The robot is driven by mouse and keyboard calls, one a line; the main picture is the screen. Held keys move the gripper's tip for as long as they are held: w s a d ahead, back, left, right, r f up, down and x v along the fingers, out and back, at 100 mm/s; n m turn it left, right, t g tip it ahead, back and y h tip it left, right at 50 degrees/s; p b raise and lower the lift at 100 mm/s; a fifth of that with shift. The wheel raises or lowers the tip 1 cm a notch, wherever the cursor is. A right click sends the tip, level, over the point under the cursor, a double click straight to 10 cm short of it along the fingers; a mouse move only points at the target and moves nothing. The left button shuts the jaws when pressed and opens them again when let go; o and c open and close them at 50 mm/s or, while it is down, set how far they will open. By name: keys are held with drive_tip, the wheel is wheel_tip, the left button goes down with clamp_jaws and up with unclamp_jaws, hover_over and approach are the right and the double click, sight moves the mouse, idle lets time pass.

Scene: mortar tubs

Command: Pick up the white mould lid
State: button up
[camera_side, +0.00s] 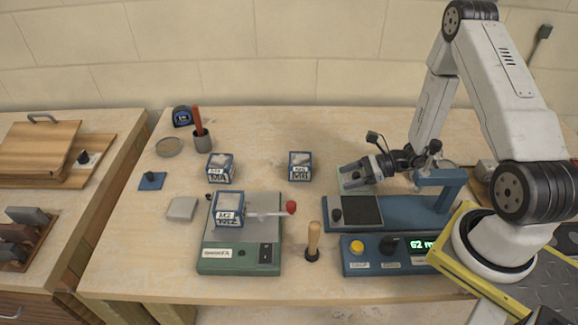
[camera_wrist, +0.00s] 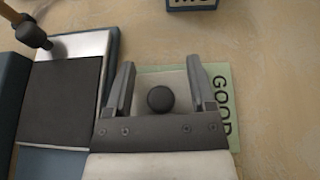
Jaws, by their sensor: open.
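The white mould lid, a pale square plate with a round black knob (camera_wrist: 160,99), lies on a green card marked GOOD (camera_wrist: 223,98) in the wrist view. My gripper (camera_wrist: 161,75) is open, with one finger on each side of the knob. No contact between the fingers and the knob shows. The lid's near part is hidden behind the gripper body. In the side view my gripper (camera_side: 355,174) is low over the card's spot beside the blue test machine, and the lid is hard to make out there.
A blue machine with a dark plate (camera_side: 362,210) stands close by my gripper. A labelled tub (camera_side: 300,166) is to its left, and another (camera_side: 221,167) farther left. A third tub (camera_side: 229,209) sits on a green machine (camera_side: 240,262). A blue lid (camera_side: 152,181) lies at the left.

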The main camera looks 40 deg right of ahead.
idle(0.4)
clamp_jaws()
drive_tip(key=shift+r, duration=0.2)
wheel_tip(320, 180, up, 10)
drive_tip(key=shift+f, duration=0.2)
idle(0.8)
idle(0.4)
